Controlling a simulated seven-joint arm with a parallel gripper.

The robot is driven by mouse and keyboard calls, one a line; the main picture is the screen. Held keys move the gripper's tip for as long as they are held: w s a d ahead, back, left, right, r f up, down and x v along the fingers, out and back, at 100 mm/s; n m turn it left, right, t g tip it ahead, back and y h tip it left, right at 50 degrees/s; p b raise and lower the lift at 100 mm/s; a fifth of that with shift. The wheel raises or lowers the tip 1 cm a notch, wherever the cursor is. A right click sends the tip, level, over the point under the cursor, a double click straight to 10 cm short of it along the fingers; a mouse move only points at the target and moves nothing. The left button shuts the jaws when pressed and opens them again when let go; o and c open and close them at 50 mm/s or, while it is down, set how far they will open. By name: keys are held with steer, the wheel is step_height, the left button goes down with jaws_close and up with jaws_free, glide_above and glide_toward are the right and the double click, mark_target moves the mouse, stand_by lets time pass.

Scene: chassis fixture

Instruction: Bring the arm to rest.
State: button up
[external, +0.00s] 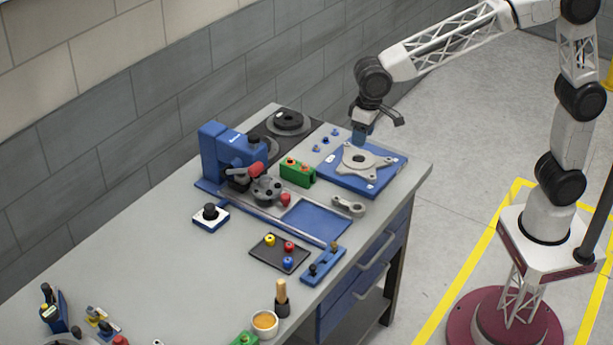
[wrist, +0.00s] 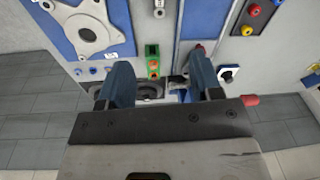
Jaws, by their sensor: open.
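My gripper (external: 361,130) hangs above the far right part of the workbench, over the back edge of the blue fixture plate (external: 391,171). In the wrist view my gripper (wrist: 158,78) shows two blue fingers spread apart, with nothing between them. A grey chassis part (external: 362,159) with several arms lies flat on the blue plate; it also shows at the upper left of the wrist view (wrist: 88,25). My gripper looks clear of the part, though the exact height is hard to tell.
A green block (external: 297,172) sits left of the plate. A blue press (external: 229,155) with a red-tipped handle stands at the bench's back. A dark tray (external: 265,256) holds coloured knobs. A small bowl (external: 265,324) stands at the front. The bench's left middle (external: 150,255) is clear.

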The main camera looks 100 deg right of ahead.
steer(key=s+a+r+n, duration=0.1)
steer(key=s+r+n, duration=0.1)
steer(key=s, duration=0.9)
steer(key=s+a+r+n, duration=0.1)
steer(key=s, duration=0.9)
steer(key=s+f+n, duration=0.2)
steer(key=s, duration=0.9)
steer(key=s+f+n+t, duration=0.1)
steer(key=s+f, duration=0.2)
steer(key=s, duration=0.7)
steer(key=shift+s+a+n, duration=0.35)
steer(key=shift+a+n, duration=0.05)
